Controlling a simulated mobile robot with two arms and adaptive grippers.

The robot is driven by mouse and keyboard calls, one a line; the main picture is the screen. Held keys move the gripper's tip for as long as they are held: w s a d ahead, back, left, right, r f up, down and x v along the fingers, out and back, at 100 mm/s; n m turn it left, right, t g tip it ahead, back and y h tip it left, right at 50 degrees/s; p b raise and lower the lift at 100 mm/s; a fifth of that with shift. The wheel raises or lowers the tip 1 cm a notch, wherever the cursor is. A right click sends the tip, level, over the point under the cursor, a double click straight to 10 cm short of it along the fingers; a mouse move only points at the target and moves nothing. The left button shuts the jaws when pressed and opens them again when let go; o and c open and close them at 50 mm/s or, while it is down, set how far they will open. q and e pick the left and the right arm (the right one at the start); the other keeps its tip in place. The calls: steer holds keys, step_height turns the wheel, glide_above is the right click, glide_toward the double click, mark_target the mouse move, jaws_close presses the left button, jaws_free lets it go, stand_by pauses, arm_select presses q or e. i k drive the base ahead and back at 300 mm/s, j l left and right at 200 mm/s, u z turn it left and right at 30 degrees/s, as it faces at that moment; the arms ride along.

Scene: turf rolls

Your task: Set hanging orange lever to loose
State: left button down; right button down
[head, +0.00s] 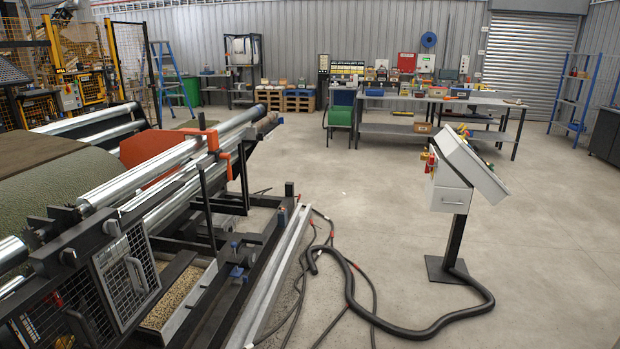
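An orange lever-like part (211,138) sits on top of a dark upright post at the right end of the roller machine (110,215). A smaller orange piece hangs down just beside it at its lower right. I cannot tell which of these is the lever named in the task. Its setting, loose or otherwise, cannot be read, and no label is legible from here. Neither of my grippers is in view.
Steel rollers (175,160) and an orange-red plate (150,152) lie behind the post. Black hoses (375,318) cross the floor toward a grey control console (455,185). Workbenches (440,105) stand at the back.

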mark_target(223, 156)
steer(key=i, duration=0.8)
steer(key=i+l+u, duration=0.1)
steer(key=i, duration=0.7)
steer(key=i+j+u, duration=0.15)
steer(key=u, duration=0.25)
steer(key=i+u, duration=0.65)
steer(key=u, duration=0.15)
steer(key=i+l+u, duration=0.15)
steer(key=u, duration=0.2)
steer(key=i, duration=0.1)
